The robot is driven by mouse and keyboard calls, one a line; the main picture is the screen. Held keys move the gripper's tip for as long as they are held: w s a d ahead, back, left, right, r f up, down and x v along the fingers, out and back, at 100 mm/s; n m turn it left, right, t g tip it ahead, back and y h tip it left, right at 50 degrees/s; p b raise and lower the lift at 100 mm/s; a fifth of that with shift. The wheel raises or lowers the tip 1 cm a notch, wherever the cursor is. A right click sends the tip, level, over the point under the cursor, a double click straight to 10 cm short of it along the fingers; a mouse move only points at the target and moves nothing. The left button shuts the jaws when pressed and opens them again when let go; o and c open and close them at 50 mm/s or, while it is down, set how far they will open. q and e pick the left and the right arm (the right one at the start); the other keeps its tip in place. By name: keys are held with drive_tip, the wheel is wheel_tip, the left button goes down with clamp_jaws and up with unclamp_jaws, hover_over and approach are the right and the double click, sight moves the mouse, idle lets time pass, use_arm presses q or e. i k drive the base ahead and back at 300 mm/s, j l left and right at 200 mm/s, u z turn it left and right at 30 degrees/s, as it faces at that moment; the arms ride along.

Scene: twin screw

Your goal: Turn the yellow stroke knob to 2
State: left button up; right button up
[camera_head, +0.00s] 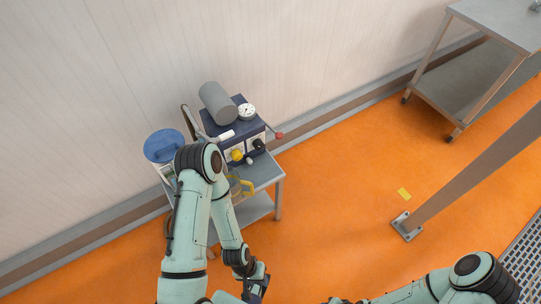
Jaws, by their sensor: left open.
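The yellow stroke knob (237,155) is on the front of a dark blue and white machine (233,128) that stands on a small metal table (263,175). The knob is small here, and its pointer and scale cannot be read. My left arm rises in front of the table and partly covers its left side. My left gripper (257,284) is open, low in the picture, well below and apart from the knob. My right arm comes in at the bottom right; its gripper is not visible.
A grey cylinder (216,103) and a white round dial (246,112) top the machine. A red-tipped lever (279,135) sticks out right. A blue-lidded container (164,146) is at left. A metal post (470,170) and cart (490,60) stand right.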

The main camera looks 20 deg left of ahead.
sight(236, 154)
drive_tip(key=i+l+z, duration=0.15)
drive_tip(key=i+l, duration=0.3)
drive_tip(key=i+l+z, duration=0.2)
drive_tip(key=i+l, duration=0.15)
drive_tip(key=i, duration=0.15)
drive_tip(key=i+u, duration=0.2)
drive_tip(key=u, duration=0.2)
drive_tip(key=i+u, duration=0.15)
drive_tip(key=u, duration=0.25)
drive_tip(key=i+u, duration=0.2)
drive_tip(key=u, duration=0.2)
drive_tip(key=i+l+u, duration=0.15)
drive_tip(key=u, duration=0.25)
drive_tip(key=i+u, duration=0.1)
drive_tip(key=u, duration=0.3)
drive_tip(key=i+l+u, duration=0.1)
drive_tip(key=u, duration=0.3)
drive_tip(key=l+u, duration=0.2)
drive_tip(key=u, duration=0.2)
drive_tip(key=i+l+u, duration=0.15)
drive_tip(key=u, duration=0.25)
